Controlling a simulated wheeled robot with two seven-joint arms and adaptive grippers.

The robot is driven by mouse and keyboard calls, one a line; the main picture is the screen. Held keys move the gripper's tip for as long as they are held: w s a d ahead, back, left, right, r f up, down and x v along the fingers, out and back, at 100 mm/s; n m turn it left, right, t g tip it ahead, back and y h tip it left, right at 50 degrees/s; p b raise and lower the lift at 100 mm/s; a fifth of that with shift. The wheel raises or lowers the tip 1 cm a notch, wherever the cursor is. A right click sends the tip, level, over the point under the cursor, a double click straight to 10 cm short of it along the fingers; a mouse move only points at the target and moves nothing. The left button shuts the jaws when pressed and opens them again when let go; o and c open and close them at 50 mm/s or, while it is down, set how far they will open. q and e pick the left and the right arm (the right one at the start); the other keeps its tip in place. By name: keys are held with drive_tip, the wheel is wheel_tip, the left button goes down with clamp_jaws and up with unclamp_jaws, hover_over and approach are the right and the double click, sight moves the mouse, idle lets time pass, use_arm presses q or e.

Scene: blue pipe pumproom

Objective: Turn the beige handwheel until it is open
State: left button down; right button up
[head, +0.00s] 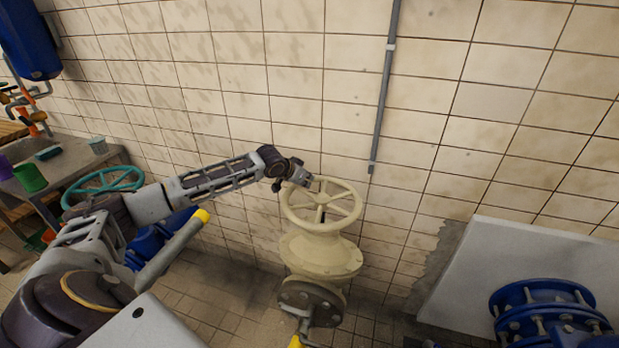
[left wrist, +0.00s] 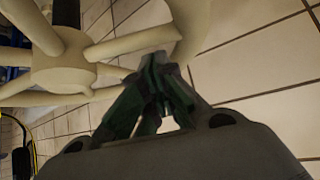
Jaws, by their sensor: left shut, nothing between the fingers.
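The beige handwheel (head: 321,205) lies roughly level on top of a beige valve body (head: 321,255) in the middle of the head view. My left gripper (head: 303,177) is at the wheel's far left rim, reaching in from the left. In the left wrist view the wheel's hub and spokes (left wrist: 62,70) fill the upper left. The fingers of my left gripper (left wrist: 157,75) are shut and empty, with their tips close to a spoke and the rim. Whether they touch the wheel I cannot tell. My right gripper is not in view.
A tiled wall with a grey vertical pipe (head: 385,85) stands behind the valve. Blue flanged pipework (head: 545,310) and a pale panel (head: 520,270) are at the lower right. A teal handwheel (head: 103,183) and a table with cups (head: 30,177) are at the left.

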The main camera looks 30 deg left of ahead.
use_arm(q)
drive_tip(key=shift+s+f, duration=0.1)
drive_tip(key=shift+s, duration=0.25)
drive_tip(key=shift+s, duration=0.15)
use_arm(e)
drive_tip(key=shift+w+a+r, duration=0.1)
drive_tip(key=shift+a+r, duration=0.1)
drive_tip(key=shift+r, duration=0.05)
use_arm(q)
drive_tip(key=shift+s+f+n+y+p, duration=0.1)
drive_tip(key=shift+s+n+y+p, duration=0.1)
drive_tip(key=shift+n+y+p, duration=0.25)
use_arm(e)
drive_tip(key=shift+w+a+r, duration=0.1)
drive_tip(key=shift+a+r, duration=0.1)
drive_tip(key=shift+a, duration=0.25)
